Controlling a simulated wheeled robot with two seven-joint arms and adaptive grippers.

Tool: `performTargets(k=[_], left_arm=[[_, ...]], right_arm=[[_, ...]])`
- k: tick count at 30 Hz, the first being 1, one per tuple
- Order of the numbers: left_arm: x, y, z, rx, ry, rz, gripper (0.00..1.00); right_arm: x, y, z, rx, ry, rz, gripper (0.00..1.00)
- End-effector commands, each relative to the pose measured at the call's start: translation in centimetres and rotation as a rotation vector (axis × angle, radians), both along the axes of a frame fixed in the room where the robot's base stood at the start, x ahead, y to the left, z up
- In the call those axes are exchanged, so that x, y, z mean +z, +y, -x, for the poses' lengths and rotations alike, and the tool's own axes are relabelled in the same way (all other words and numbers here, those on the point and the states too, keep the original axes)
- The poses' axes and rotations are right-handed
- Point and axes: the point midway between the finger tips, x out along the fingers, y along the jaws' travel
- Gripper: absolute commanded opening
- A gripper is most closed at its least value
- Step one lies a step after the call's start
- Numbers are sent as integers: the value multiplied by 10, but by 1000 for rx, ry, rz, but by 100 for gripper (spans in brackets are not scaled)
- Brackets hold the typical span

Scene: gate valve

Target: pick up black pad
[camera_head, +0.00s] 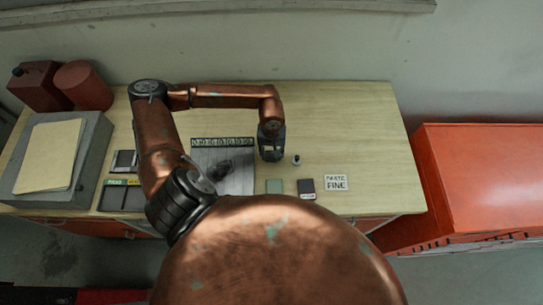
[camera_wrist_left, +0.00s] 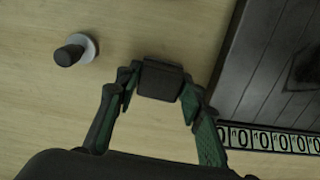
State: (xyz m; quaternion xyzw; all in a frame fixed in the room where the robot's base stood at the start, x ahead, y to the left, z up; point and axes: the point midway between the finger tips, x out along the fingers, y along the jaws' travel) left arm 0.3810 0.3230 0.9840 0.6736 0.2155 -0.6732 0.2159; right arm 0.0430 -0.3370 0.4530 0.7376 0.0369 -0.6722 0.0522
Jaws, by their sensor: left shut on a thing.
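My left gripper (camera_wrist_left: 160,90) is shut on a small black block, the black pad (camera_wrist_left: 160,80), which sits between its two green-lined fingertips in the left wrist view. In the head view the left gripper (camera_head: 271,150) is over the wooden table, right of the grey panel; the pad in it is hard to make out there. I cannot tell whether the pad touches the table. My right gripper does not show.
A dark knob on a pale round base (camera_head: 296,160) stands just right of the gripper. A green pad (camera_head: 274,186), a dark pad with a white edge (camera_head: 307,187) and a lettered card (camera_head: 336,183) lie nearer. The grey panel (camera_head: 240,178) has a numbered strip. The table's right side is clear.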

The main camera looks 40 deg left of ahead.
Motion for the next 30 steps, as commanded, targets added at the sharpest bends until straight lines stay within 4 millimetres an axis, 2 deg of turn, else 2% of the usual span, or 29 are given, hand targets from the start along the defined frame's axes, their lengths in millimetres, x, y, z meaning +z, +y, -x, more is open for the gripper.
performTargets(k=[11,14,18,20,27,30], left_arm=[[4,0,0,0,0,-1,11],[12,0,0,-1,-1,-1,11],[33,0,-1,-2,-3,-2,11],[41,-10,3,-6,-4,2,11],[92,-50,21,-9,-6,0,11],[101,-75,32,-11,-4,3,11]], right_arm=[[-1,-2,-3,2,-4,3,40],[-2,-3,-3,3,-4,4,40],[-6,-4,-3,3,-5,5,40],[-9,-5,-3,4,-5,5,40],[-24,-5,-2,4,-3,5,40],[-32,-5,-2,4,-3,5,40]])
